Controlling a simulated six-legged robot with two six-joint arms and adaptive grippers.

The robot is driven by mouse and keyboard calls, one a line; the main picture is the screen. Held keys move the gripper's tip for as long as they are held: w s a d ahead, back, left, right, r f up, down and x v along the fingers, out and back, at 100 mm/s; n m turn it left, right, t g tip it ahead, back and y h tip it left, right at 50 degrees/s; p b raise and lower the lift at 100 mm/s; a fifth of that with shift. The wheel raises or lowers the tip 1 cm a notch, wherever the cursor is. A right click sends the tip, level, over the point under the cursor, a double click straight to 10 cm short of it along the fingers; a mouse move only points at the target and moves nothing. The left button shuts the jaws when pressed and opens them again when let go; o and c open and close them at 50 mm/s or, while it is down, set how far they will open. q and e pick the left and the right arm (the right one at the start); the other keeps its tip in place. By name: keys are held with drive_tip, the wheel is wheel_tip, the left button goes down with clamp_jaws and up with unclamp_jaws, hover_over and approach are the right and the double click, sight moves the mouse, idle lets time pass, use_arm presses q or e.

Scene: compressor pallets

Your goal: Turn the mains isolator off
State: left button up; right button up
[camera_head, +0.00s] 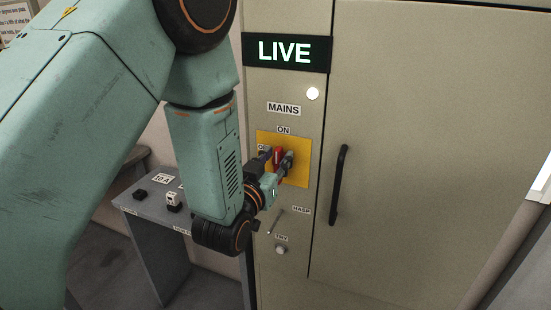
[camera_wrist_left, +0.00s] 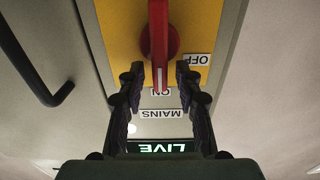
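The mains isolator has a red handle (camera_head: 278,155) on a yellow plate (camera_head: 299,175) of the beige cabinet, under the MAINS and ON labels. In the left wrist view, which is upside down, the red handle (camera_wrist_left: 159,45) points at the ON label; the OFF label (camera_wrist_left: 197,60) is to one side. My left gripper (camera_head: 277,160) is at the plate. In the wrist view its fingers (camera_wrist_left: 159,78) are open, one on each side of the handle's end, with gaps visible. The lit sign (camera_head: 285,52) reads LIVE. My right gripper is not in view.
A black door handle (camera_head: 339,185) stands right of the isolator. Below the isolator are a hasp pin (camera_head: 275,222) and a TRY button (camera_head: 280,249). A white lamp (camera_head: 312,94) is above. A grey table (camera_head: 150,215) with small items stands left of the cabinet.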

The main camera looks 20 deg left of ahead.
use_arm(q)
clamp_jaws()
idle(0.4)
drive_tip(key=a+f+n+b, duration=0.1)
drive_tip(key=n+b, duration=0.1)
drive_tip(key=n, duration=0.4)
drive_tip(key=a+f+n+b, duration=0.1)
drive_tip(key=n+b, duration=0.1)
drive_tip(key=n, duration=0.4)
drive_tip(key=n+b, duration=0.2)
drive_tip(key=n, duration=0.3)
drive_tip(key=shift+a+f+n, duration=0.4)
idle(0.4)
drive_tip(key=shift+o, duration=0.8)
unclamp_jaws()
